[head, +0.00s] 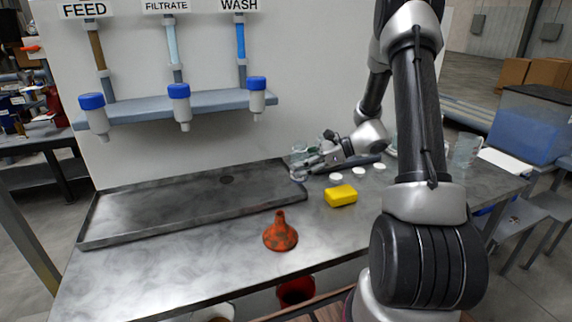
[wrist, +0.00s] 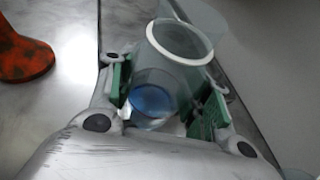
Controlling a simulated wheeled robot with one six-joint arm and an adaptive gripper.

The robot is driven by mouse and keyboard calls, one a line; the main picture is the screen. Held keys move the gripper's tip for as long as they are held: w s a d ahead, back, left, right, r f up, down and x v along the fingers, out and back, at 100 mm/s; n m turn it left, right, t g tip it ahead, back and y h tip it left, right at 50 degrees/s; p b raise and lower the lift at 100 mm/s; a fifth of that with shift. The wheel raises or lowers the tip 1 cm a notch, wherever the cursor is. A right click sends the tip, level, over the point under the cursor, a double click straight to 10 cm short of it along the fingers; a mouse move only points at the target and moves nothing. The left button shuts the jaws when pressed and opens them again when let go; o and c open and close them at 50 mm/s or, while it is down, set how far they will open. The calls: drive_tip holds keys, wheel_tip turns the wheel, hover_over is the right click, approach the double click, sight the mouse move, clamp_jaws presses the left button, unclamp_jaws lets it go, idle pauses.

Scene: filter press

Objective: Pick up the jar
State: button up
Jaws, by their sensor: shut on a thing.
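A clear jar (wrist: 178,62) with a pale rim and a bluish bottom sits between the green-padded fingers of my gripper (wrist: 168,105) in the wrist view. The gripper is shut on it. In the head view, my gripper (head: 303,170) is at the back right end of the metal tray, and the clear jar (head: 299,152) shows small and partly hidden at its fingers. I cannot tell whether the jar touches the surface below.
The shallow metal tray (head: 150,233) lies to the left. An orange funnel (head: 280,234) and a yellow block (head: 340,195) stand in front, with small white discs (head: 336,177) behind. Blue-capped bottles (head: 179,104) hang from the wall shelf. The front left of the table is clear.

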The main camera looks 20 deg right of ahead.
drive_tip(key=shift+s+d, duration=0.35)
drive_tip(key=shift+d, duration=0.55)
drive_tip(key=shift+s+d, duration=0.4)
drive_tip(key=shift+d, duration=0.45)
drive_tip(key=shift+s+d, duration=0.35)
drive_tip(key=shift+d, duration=0.55)
